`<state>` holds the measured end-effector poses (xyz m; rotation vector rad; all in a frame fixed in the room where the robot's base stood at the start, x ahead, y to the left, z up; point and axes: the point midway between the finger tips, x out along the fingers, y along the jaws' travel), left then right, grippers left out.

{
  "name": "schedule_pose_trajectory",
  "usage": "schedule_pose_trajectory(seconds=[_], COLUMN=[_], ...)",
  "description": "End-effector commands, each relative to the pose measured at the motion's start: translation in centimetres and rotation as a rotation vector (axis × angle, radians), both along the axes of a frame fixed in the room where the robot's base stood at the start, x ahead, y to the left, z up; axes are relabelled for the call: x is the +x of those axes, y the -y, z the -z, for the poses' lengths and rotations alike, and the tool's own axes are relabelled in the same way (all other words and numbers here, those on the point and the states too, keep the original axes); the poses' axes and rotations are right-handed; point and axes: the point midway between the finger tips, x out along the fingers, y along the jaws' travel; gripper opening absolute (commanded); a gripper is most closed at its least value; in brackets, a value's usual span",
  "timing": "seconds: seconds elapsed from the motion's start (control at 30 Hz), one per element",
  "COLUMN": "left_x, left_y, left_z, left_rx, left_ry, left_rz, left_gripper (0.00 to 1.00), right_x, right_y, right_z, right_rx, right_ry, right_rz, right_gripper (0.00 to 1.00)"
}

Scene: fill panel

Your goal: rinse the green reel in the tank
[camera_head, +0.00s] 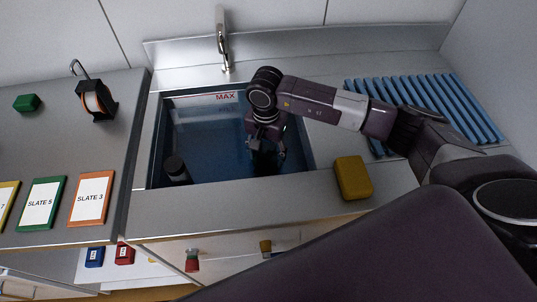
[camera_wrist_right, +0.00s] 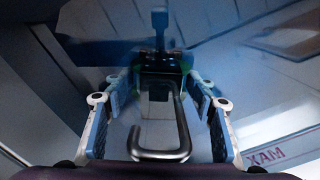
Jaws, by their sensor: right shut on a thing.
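The tank (camera_head: 205,180) is sunk in the steel counter, with blue water and a red MAX line on its back wall. My right gripper (camera_head: 268,148) reaches down into the right part of the tank. In the right wrist view its fingers (camera_wrist_right: 158,112) are on both sides of a bent metal handle (camera_wrist_right: 182,135), shut on the green reel (camera_wrist_right: 186,62), a dark body with green edges. In the head view the reel is mostly hidden by the gripper and dark water; how deep it sits cannot be told. My left gripper is not in view.
A dark cylinder (camera_head: 177,169) is at the tank's front left. An orange reel (camera_head: 96,101) and green block (camera_head: 27,102) stand on the left counter, behind slates (camera_head: 91,199). A tap (camera_head: 222,42) rises behind the tank. A yellow block (camera_head: 353,178) and blue slatted rack (camera_head: 440,95) are right.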

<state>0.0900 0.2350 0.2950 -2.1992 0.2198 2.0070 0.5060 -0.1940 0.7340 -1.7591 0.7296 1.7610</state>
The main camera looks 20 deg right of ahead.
Motion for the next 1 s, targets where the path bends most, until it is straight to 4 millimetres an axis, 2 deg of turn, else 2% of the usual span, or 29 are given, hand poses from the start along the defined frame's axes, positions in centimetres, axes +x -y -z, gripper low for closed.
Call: schedule_pose_trajectory(seconds=[0.37, 1.0], left_x=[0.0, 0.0], left_y=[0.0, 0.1], left_z=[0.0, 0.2], left_rx=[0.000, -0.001], left_ry=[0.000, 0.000], left_rz=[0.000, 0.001], left_gripper=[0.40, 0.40], right_x=[0.0, -0.6], right_y=[0.2, 2.1], right_z=[-0.1, 0.0], right_rx=[-0.001, -0.001], right_ry=[0.001, 0.001], right_rz=[0.000, 0.001], right_gripper=[0.20, 0.20])
